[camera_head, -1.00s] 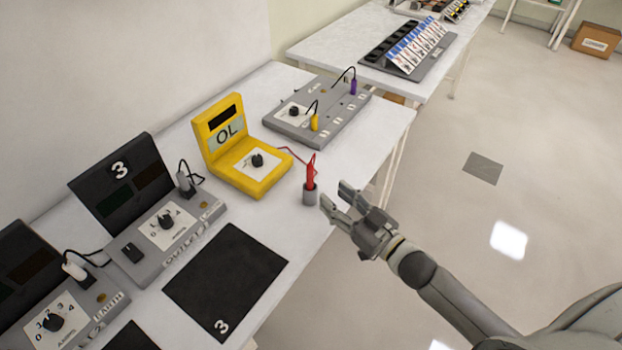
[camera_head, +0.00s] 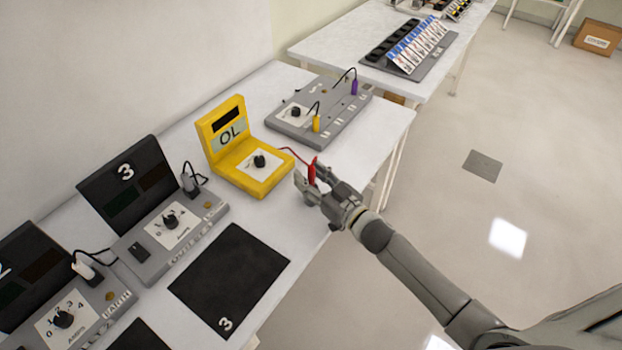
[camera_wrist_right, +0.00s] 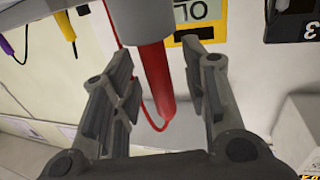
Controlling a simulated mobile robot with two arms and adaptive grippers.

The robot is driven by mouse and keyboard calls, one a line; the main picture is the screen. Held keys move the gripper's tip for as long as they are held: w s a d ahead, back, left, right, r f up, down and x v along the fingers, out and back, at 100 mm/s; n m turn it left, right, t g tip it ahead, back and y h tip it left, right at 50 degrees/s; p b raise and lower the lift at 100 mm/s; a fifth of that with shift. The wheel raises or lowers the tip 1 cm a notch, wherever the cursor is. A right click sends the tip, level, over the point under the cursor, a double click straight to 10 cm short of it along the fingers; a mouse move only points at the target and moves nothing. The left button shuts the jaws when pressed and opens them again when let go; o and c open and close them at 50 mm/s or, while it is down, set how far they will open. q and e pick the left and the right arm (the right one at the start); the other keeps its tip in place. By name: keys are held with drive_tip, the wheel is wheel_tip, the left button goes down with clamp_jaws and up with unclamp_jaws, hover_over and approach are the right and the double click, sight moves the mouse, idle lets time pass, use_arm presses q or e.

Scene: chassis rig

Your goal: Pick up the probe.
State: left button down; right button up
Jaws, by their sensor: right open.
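The red probe (camera_head: 312,172) stands upright near the table's right edge, beside the yellow meter (camera_head: 246,160), with a red lead running to the meter. The grey holder it stood in is hidden behind my gripper in the head view. My right gripper (camera_head: 310,178) is open with its fingers on either side of the probe. In the right wrist view the probe (camera_wrist_right: 155,82) sits between the two open fingers (camera_wrist_right: 160,85), with gaps visible beside it. My left gripper is not in view.
A grey panel with yellow and purple plugs (camera_head: 320,112) lies behind the meter. A black mat marked 3 (camera_head: 228,278) and grey test units (camera_head: 170,232) are on the near part of the table. Open floor lies to the right.

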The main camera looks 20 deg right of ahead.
clamp_jaws()
drive_tip(key=shift+r, duration=0.1)
idle(0.3)
